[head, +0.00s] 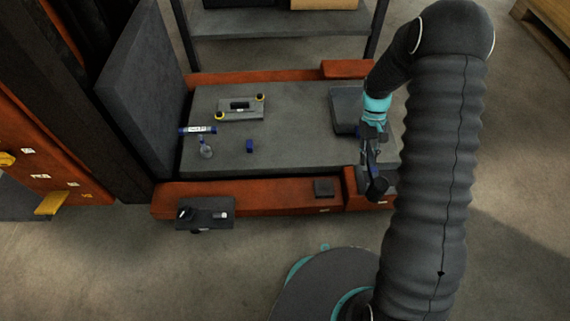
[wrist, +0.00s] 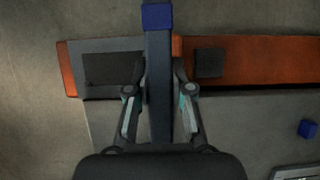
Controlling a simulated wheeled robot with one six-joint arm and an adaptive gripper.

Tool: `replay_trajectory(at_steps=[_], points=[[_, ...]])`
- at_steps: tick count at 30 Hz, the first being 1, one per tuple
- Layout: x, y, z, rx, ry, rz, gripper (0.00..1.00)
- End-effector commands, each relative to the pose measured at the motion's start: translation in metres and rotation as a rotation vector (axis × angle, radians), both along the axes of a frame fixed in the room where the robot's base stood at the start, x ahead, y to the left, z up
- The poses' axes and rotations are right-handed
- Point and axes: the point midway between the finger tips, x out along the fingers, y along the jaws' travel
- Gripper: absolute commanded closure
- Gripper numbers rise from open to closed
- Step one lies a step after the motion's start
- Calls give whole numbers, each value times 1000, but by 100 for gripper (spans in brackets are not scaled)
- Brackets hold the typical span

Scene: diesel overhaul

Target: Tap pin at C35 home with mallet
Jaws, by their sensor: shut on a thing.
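My gripper (wrist: 160,82) is shut on a long dark bar with a blue end (wrist: 157,16), apparently the mallet; its full shape is hard to make out. In the head view my gripper (head: 369,160) hangs over the right front corner of the grey bench. A grey plate (head: 240,113) with a dark slot and two yellow-ringed round parts (head: 260,97) lies toward the bench's back left, well left of my gripper. The plate's corner shows in the wrist view (wrist: 297,173). I cannot read a C35 mark or tell which part is its pin.
A small blue block (head: 249,146), a blue labelled tube (head: 198,130) and a small clear item (head: 206,151) lie on the bench's left. A dark panel (head: 140,80) stands there. An orange beam (head: 260,195) edges the front, with a dark tray (head: 206,213). The bench middle is clear.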

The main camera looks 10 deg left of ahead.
Motion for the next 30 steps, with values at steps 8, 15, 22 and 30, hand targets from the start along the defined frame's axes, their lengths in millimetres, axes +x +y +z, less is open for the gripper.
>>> replay_trajectory(at_steps=[8,15,22,30], points=[[-15,91,-11,-8,13,658,100],[-36,167,-19,-18,16,1190,100],[-54,211,-25,-26,15,1502,100],[-59,222,-33,-28,16,1579,100]])
